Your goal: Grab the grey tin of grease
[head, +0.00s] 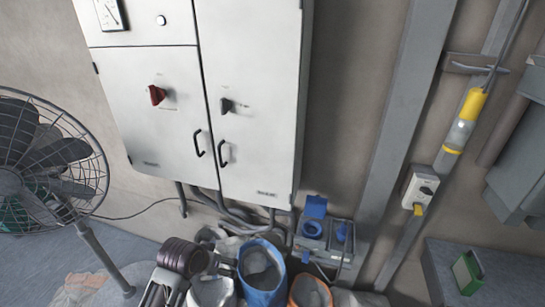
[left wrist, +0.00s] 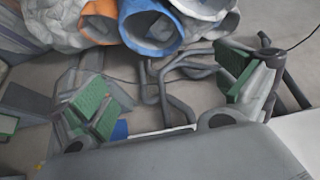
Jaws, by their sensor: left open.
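I cannot make out a grey tin of grease in either view. My left gripper (head: 166,287) is low in the head view, left of the sacks, partly cut by the bottom edge. In the left wrist view its two green-padded fingers stand wide apart, and the left gripper (left wrist: 163,88) is open with nothing between the pads. Hoses and bare wall show beyond the fingers. My right gripper shows in neither view.
Open sacks, including a blue one (head: 262,278) and an orange-rimmed one (head: 310,292), stand below a white cabinet (head: 250,80). A blue socket unit (head: 313,228) is beside them. A fan (head: 45,165) stands left. A grey box (head: 515,280) is at right.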

